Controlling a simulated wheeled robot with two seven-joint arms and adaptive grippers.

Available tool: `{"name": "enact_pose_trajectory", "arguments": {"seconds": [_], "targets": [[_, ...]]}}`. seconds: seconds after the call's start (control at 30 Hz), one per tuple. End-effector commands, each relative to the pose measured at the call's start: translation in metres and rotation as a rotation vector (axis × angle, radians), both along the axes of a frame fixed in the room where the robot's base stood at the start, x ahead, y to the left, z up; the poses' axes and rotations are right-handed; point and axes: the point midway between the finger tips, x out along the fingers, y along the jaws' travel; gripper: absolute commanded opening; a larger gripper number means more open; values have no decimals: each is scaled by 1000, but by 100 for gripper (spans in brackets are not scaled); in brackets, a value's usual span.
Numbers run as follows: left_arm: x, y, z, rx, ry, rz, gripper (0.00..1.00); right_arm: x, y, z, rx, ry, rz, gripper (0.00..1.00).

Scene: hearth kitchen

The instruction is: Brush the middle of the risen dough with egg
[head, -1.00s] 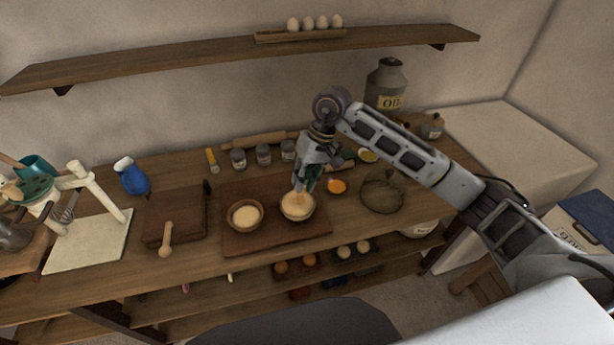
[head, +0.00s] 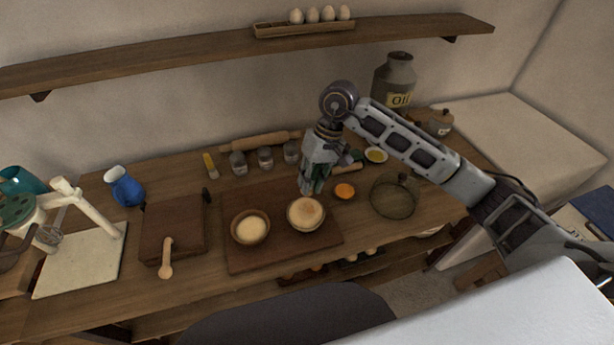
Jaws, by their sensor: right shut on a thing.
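Two round bowls of dough stand on a brown board (head: 270,254). The dough in the left bowl (head: 252,229) is pale cream; the dough in the right bowl (head: 306,214) is more golden on top. My right gripper (head: 312,188) points down at the far edge of the right bowl, just above or behind it. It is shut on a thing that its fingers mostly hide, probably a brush. A small dish of orange egg (head: 345,191) stands right of that bowl. My left gripper is out of view.
A wire-mesh dome (head: 394,199) stands right of the egg dish. A rolling pin (head: 258,142), several jars and a dish of yellow liquid (head: 376,155) stand behind. A dark box (head: 173,230) with a wooden spoon (head: 166,258) is left. A shelf (head: 200,60) runs above.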

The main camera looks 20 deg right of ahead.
Motion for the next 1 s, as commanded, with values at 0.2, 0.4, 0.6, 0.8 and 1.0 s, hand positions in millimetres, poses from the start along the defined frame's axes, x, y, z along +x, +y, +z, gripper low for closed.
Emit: {"name": "enact_pose_trajectory", "arguments": {"seconds": [0.2,0.4,0.6,0.8,1.0], "targets": [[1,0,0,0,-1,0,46,-8,-7,-1,-1,21,-8,0],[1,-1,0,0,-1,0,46,-11,-10,-2,-3,57,-27,0],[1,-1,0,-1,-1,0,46,-11,-10,-1,-4,67,-27,0],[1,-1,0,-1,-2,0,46,-11,-10,-1,-4,67,-27,0],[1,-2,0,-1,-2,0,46,-11,-10,-4,-4,67,-27,0]]}}
